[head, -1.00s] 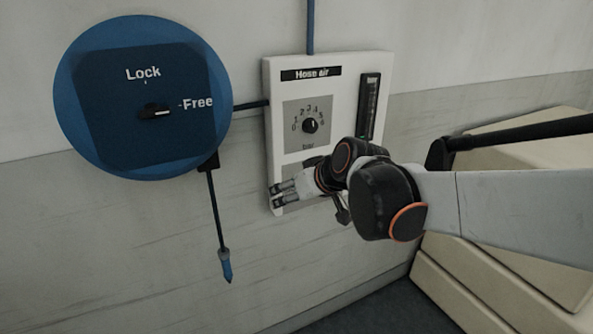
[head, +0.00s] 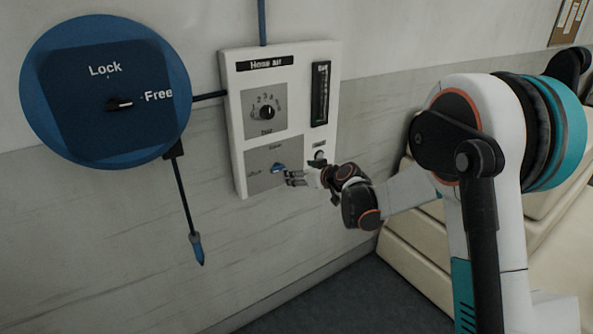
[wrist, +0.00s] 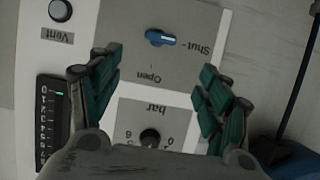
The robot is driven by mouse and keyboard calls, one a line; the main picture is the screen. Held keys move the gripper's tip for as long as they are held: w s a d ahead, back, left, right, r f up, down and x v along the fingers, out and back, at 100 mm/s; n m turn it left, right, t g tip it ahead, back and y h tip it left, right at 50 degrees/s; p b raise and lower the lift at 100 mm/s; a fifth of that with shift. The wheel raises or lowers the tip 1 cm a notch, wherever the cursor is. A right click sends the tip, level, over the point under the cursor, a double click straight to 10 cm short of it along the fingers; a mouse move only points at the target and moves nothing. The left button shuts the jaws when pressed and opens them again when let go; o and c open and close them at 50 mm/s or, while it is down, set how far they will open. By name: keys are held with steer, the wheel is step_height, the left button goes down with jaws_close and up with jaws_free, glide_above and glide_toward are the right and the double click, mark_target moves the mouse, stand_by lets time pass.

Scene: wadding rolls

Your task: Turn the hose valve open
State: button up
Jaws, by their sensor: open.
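The hose valve is a small blue knob (head: 279,168) on the lower grey plate of the white "Hose air" panel (head: 332,75). In the wrist view, which is upside down, the blue knob (wrist: 160,38) points toward the "Shut" mark, and "Open" is printed on the same plate. My gripper (head: 290,178) is just right of and in front of the knob in the head view. Its teal-padded fingers (wrist: 160,72) are spread and empty, with the knob beyond them, roughly centred between them. I see no contact with it.
Above the valve is a black bar dial (head: 267,112) beside a vertical gauge (head: 320,94). A vent button (head: 319,155) sits close right of the valve. A blue hose reel (head: 60,140) with a hanging nozzle (head: 198,250) is at left. Cream steps (head: 405,240) stand at right.

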mark_target(279, 168)
steer(key=b+x, duration=0.3)
steer(key=x, duration=1.1)
steer(key=shift+s, duration=0.1)
steer(key=c, duration=1.1)
